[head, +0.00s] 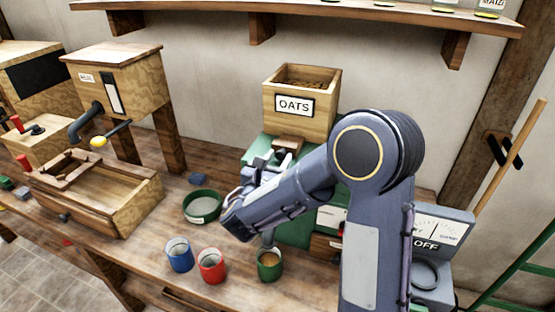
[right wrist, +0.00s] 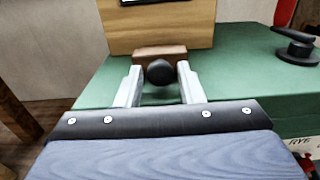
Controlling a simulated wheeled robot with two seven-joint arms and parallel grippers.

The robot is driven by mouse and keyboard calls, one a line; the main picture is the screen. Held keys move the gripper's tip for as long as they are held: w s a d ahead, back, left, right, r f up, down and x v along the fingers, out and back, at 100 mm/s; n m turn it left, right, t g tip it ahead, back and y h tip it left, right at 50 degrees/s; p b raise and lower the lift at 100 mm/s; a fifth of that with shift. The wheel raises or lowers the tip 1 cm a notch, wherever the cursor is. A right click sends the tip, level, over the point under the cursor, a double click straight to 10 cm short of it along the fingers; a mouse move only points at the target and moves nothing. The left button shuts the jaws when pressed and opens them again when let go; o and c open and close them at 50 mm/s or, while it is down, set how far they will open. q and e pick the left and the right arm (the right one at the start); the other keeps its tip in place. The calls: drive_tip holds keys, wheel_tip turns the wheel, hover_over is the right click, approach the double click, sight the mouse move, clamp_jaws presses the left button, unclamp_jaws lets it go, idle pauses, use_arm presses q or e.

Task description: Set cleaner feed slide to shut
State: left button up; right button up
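The cleaner (head: 258,150) is a green machine with a wooden hopper labelled OATS (head: 293,104) on top. Its feed slide, a brown wooden piece (head: 288,142) with a dark round knob, sticks out below the hopper front. In the right wrist view the knob (right wrist: 159,72) sits between the fingertips of my right gripper (right wrist: 159,84), with a gap on each side. The gripper is open, and it also shows in the head view (head: 268,172) in front of the slide. My arm hides much of the cleaner's front. My left gripper is out of view.
A black lever (right wrist: 296,46) stands on the green top at right. Blue (head: 179,256), red (head: 211,266) and green (head: 269,265) cups stand on the bench front. A round green sieve (head: 202,206) lies left of the cleaner. A grey scale (head: 438,240) stands at right.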

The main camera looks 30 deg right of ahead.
sight(284, 151)
clamp_jaws()
drive_tip(key=shift+b+x, duration=0.5)
drive_tip(key=shift+x, duration=0.8)
drive_tip(key=shift+w+d, duration=0.1)
drive_tip(key=shift+o, duration=1.8)
unclamp_jaws()
